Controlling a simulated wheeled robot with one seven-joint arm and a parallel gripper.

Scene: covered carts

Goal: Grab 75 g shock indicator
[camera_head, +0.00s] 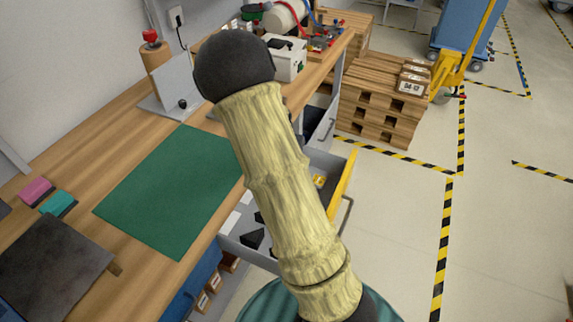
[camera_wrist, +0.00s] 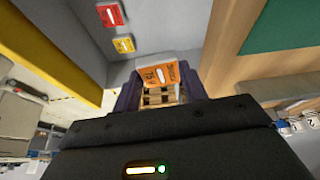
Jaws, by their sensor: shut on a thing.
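In the wrist view an orange shock indicator (camera_wrist: 158,75) with a white window and dark print, seemingly 75 g, sits between the two dark fingers of my gripper (camera_wrist: 160,88). The gripper is shut on it. A red indicator (camera_wrist: 110,15) and a yellow indicator (camera_wrist: 123,44) lie apart from it on the grey drawer floor. In the head view my sleeved arm covers my gripper and the held indicator. The open drawer (camera_head: 345,182) with a yellow front shows beside the arm, with a small yellow item (camera_head: 319,181) in it.
The wooden workbench (camera_head: 100,130) with a green mat (camera_head: 175,190) lies left of the drawer. A white device (camera_head: 288,58) and a red-topped post (camera_head: 152,50) stand on it.

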